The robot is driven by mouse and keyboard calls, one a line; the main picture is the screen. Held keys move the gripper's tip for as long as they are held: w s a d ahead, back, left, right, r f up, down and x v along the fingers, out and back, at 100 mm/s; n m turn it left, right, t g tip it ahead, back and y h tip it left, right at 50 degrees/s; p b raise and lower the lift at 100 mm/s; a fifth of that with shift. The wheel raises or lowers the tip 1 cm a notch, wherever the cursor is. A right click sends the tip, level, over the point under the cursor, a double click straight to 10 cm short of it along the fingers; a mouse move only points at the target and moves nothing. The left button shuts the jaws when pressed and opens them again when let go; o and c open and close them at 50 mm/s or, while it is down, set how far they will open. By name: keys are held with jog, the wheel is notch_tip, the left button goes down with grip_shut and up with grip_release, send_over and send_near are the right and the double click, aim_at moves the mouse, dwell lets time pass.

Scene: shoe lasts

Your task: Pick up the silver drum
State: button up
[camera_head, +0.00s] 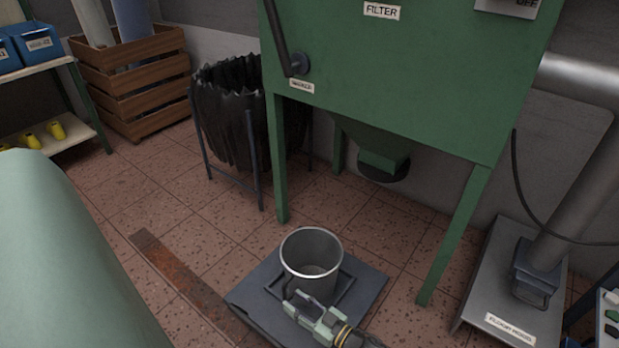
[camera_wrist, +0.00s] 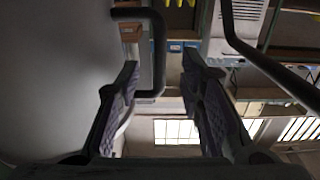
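The silver drum (camera_head: 312,240) is an open-topped metal cylinder standing upright on a dark grey platform (camera_head: 252,297). My gripper (camera_head: 290,302) is low at the drum's near side, in front of its wall. In the wrist view the two fingers of my gripper (camera_wrist: 160,72) stand apart with a gap between them. A dark loop handle (camera_wrist: 158,50) shows in that gap, nearer the left finger, beside a smooth grey surface (camera_wrist: 50,70) that looks like the drum's wall. I cannot tell whether a finger touches the handle.
A green filter hopper (camera_head: 400,90) on legs stands behind the platform. A black bag in a stand (camera_head: 228,115) is at the back left. A metal floor plate (camera_head: 500,290) with a pipe is on the right. A large pale green shape (camera_head: 60,260) fills the lower left.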

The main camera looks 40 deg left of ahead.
aim_at(286, 296)
jog(key=a, duration=0.3)
jog(key=shift+s+a+f, duration=0.15)
jog(key=shift+s+a, duration=0.05)
jog(key=shift+a, duration=0.1)
grip_shut()
dwell(0.8)
